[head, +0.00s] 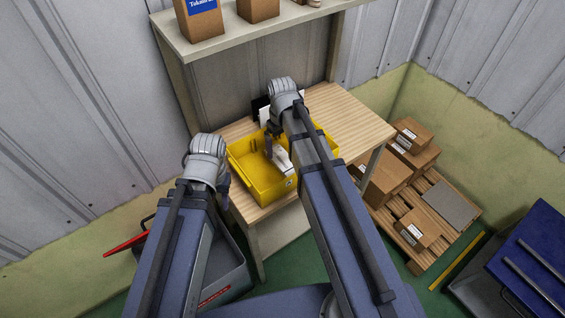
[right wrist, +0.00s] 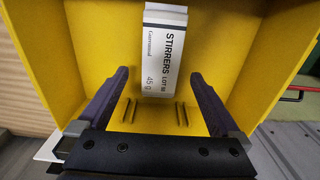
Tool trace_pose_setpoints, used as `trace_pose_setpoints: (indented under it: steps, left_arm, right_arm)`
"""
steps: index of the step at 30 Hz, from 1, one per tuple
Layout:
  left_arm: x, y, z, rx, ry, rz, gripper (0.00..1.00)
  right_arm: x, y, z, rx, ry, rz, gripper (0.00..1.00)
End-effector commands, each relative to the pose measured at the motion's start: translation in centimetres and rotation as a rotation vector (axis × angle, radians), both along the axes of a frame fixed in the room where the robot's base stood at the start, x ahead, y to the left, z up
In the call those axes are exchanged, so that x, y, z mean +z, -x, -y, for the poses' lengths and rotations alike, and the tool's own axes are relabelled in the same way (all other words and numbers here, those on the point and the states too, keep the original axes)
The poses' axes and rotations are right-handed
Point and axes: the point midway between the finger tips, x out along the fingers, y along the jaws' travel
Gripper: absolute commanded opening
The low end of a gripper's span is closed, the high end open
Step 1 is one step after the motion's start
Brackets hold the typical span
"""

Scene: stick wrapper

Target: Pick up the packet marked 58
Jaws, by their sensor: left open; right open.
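A white packet (right wrist: 158,55) with a grey top band stands or leans in the yellow bin (right wrist: 95,45) in the right wrist view. My left gripper (head: 223,186) is beside the bin's left side, empty.
The bin stands on a wooden table (head: 345,115) under a shelf (head: 240,37) with boxes. A pallet (head: 440,222) with cardboard boxes (head: 388,180) is on the floor at right. A grey container (head: 228,275) stands below left. The table's right part is clear.

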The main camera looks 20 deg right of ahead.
Motion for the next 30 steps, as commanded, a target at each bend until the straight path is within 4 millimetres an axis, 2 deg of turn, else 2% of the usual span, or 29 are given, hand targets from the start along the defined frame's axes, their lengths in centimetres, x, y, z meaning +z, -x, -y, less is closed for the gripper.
trace_pose_setpoints:
  steps: [1, 10, 20, 30]
  left_arm:
    - [-0.9, 0.0, 0.0, 0.0, 0.0, 0.0, 0.45]
    - [-4.5, 0.0, 0.0, 0.0, 0.0, 0.0, 0.45]
    - [-4.6, 0.0, 0.0, 0.0, 0.0, 0.0, 0.45]
    - [-4.7, 0.0, 0.0, 0.0, 0.0, 0.0, 0.45]
  right_arm:
    - [-0.9, 0.2, 0.0, 0.0, 0.0, 0.0, 1.0]
    - [-4.5, 0.6, 0.1, 0.0, 0.0, 0.0, 1.0]
    - [-4.7, 0.6, 0.1, 0.0, 0.0, 0.0, 1.0]
    - [-4.7, 0.6, 0.1, 0.0, 0.0, 0.0, 0.62]
